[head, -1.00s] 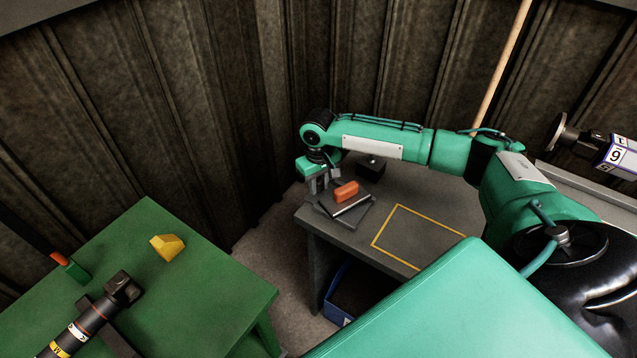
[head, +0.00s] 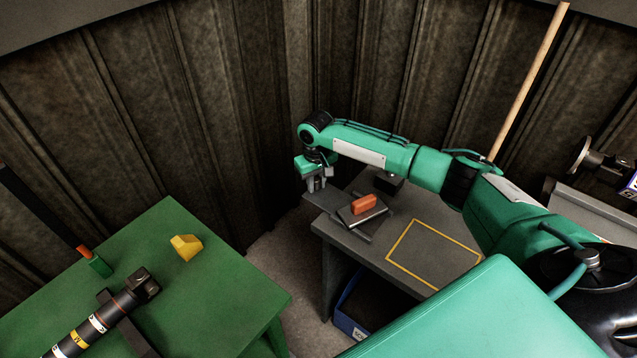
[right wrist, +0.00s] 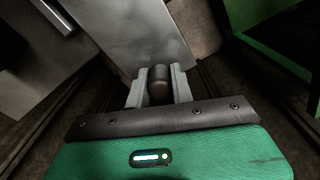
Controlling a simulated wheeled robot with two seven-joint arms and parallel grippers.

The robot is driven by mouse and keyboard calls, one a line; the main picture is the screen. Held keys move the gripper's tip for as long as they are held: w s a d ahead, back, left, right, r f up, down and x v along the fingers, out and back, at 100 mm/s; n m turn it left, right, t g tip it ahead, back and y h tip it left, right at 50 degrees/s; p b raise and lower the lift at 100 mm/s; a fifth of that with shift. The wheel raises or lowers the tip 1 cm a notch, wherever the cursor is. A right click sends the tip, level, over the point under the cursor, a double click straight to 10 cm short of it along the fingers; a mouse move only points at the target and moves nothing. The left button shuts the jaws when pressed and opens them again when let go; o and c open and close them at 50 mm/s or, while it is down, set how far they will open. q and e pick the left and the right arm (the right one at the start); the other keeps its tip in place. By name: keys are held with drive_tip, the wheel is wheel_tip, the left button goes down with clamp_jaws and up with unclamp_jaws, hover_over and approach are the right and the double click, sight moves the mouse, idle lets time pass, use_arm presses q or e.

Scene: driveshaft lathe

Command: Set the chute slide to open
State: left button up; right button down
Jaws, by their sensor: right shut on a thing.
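The chute slide (head: 336,202) is a flat grey plate on the far left corner of the grey table. It sticks out to the left from beside a dark block with an orange piece on top, past the table's edge. In the right wrist view the plate (right wrist: 145,35) runs away from my gripper, with a dark rounded knob (right wrist: 158,88) at its near end. My right gripper (head: 316,187) is at the plate's outer end. Its two fingers (right wrist: 158,90) are shut on the knob, one on each side. My left gripper is not in view.
The grey table (head: 345,262) has a yellow outlined area and a small dark box (head: 388,181). A blue bin (head: 348,322) stands below. A green table (head: 225,285) at left holds a yellow block (head: 186,247) and a black labelled cylinder (head: 100,325). Corrugated walls close the corner.

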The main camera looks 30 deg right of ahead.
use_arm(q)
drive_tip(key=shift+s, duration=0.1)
use_arm(e)
drive_tip(key=c, duration=1.2)
unclamp_jaws()
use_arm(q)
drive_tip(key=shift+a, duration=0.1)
use_arm(e)
wheel_tip(320, 180, up, 8)
drive_tip(key=shift+r+b, duration=0.2)
drive_tip(key=shift+b, duration=0.3)
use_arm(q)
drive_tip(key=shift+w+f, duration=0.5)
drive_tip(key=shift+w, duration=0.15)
use_arm(e)
wheel_tip(320, 180, up, 6)
drive_tip(key=shift+f, duration=0.25)
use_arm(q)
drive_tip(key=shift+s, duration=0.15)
